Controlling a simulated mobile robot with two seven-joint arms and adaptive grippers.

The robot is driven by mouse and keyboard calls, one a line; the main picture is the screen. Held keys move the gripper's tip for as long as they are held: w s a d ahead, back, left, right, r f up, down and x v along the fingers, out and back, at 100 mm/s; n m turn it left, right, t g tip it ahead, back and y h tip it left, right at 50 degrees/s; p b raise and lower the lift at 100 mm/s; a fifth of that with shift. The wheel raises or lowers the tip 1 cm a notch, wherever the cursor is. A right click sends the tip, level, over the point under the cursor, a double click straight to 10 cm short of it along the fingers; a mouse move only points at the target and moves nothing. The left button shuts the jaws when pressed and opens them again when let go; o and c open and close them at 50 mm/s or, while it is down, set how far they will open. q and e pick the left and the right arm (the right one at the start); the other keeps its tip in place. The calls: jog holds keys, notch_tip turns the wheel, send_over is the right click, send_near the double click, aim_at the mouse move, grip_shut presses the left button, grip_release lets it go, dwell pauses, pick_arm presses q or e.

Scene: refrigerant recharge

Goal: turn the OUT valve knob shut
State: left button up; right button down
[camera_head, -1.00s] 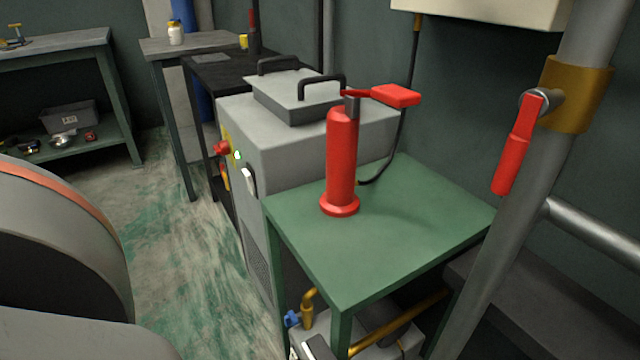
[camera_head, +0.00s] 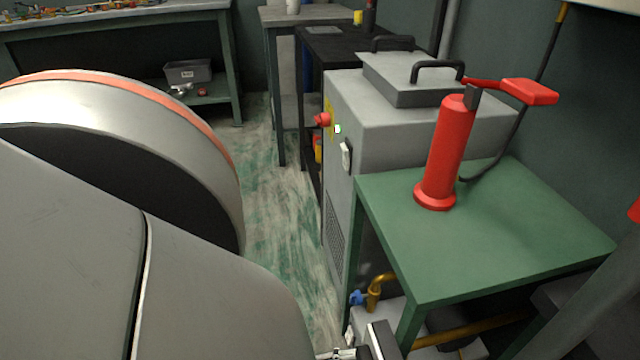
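A small blue valve knob (camera_head: 357,298) sits on a brass elbow pipe (camera_head: 375,292) low under the front left corner of the green table. No OUT label is readable, so I cannot tell whether this is the OUT knob. The pipe rises from a light grey unit (camera_head: 396,312) under the table, mostly hidden by the table leg and the frame's lower edge. A large grey arm of mine fills the lower left.
The green table (camera_head: 480,240) carries a red pump-like cylinder (camera_head: 447,155). A grey machine (camera_head: 400,130) with a red button (camera_head: 322,119) stands behind it. A black bench (camera_head: 345,42) and a shelf with a grey bin (camera_head: 188,72) are farther back. Floor is clear between.

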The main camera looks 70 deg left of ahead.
pick_arm(q)
jog(key=s+a, duration=0.2)
jog(key=s, duration=0.6)
jog(key=shift+s+a, duration=0.15)
jog(key=shift+s, duration=0.25)
jog(key=shift+w, duration=0.1)
